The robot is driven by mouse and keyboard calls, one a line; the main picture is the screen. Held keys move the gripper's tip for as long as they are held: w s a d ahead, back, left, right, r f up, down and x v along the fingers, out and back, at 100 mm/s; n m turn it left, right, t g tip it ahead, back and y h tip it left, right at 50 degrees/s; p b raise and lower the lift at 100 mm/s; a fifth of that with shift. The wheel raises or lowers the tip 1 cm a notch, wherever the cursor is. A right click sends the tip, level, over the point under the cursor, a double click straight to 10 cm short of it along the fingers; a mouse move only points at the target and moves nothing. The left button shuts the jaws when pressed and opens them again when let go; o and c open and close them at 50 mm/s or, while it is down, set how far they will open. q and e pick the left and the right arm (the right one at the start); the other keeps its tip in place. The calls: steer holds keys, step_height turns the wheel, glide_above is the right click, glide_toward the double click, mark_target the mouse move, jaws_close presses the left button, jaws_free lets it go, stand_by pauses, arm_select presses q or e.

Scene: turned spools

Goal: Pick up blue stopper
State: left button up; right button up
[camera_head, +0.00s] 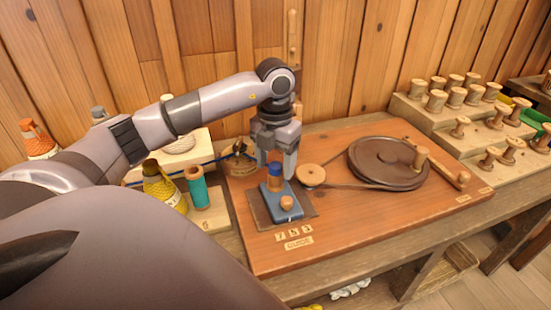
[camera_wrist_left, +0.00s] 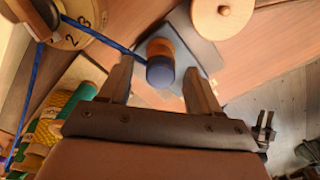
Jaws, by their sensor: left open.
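The blue stopper (camera_head: 275,169) is a blue cap on top of an orange-brown cylinder, standing upright on a small blue block (camera_head: 289,213) on the wooden board. The stopper's blue end also shows in the left wrist view (camera_wrist_left: 160,73), with the orange-brown part beyond it. My left gripper (camera_head: 275,166) is open and points down from above. Its two fingers stand on either side of the stopper, with a gap on each side in the left wrist view. I cannot tell whether either finger touches it.
A light wooden knob (camera_head: 286,201) stands on the block's front. A round wooden pulley (camera_head: 311,175) sits close on the right, belted to a dark wheel (camera_head: 388,162). A teal spool (camera_head: 197,187) and yellow cone (camera_head: 162,187) stand left. Stepped shelves (camera_head: 450,122) hold several spools.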

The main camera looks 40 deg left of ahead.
arm_select(q)
steer(key=c, duration=1.1)
steer(key=shift+r, duration=0.1)
